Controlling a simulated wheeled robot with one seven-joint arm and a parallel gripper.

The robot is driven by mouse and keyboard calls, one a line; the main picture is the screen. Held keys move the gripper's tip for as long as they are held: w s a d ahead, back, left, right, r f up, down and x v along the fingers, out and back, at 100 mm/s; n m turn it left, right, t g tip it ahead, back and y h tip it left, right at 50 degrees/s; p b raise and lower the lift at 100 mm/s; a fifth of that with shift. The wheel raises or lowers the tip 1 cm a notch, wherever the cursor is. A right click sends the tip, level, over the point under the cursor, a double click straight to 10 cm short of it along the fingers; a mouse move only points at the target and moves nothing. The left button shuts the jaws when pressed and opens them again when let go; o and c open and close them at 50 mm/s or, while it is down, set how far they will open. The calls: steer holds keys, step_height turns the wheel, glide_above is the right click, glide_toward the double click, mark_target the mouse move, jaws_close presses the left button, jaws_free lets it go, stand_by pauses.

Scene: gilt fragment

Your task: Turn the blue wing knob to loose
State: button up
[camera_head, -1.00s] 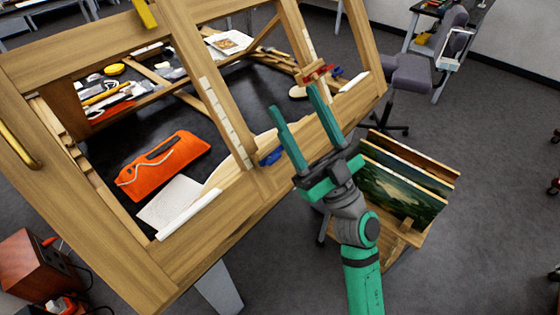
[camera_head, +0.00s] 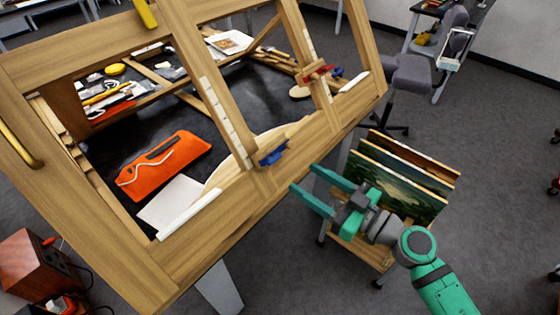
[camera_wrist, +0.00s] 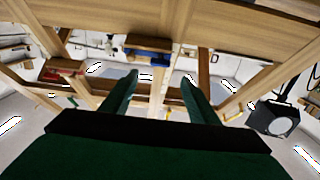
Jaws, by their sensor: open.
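The blue wing knob (camera_head: 272,153) sits on a small wooden block on the front rail of the wooden frame in the head view. It also shows in the wrist view (camera_wrist: 148,56), above and between my fingertips. My gripper (camera_head: 303,181) is open and empty, to the right of and below the knob, apart from it. The fingers point left toward the frame. In the wrist view the two green fingers (camera_wrist: 157,82) are spread with nothing between them. Which way the knob is turned is too small to tell.
A red wing knob (camera_head: 318,73) and another blue piece (camera_head: 337,72) are farther right on the frame. An orange pouch (camera_head: 165,163) and white paper (camera_head: 172,202) lie inside the frame. A rack of paintings (camera_head: 395,190) stands behind my gripper.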

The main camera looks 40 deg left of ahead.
mark_target(276, 160)
steer(key=a, duration=0.9)
steer(key=shift+w+a, duration=0.3)
steer(key=shift+w, duration=0.1)
steer(key=shift+s+a, duration=0.1)
steer(key=c, duration=1.1)
steer(key=shift+o, duration=0.2)
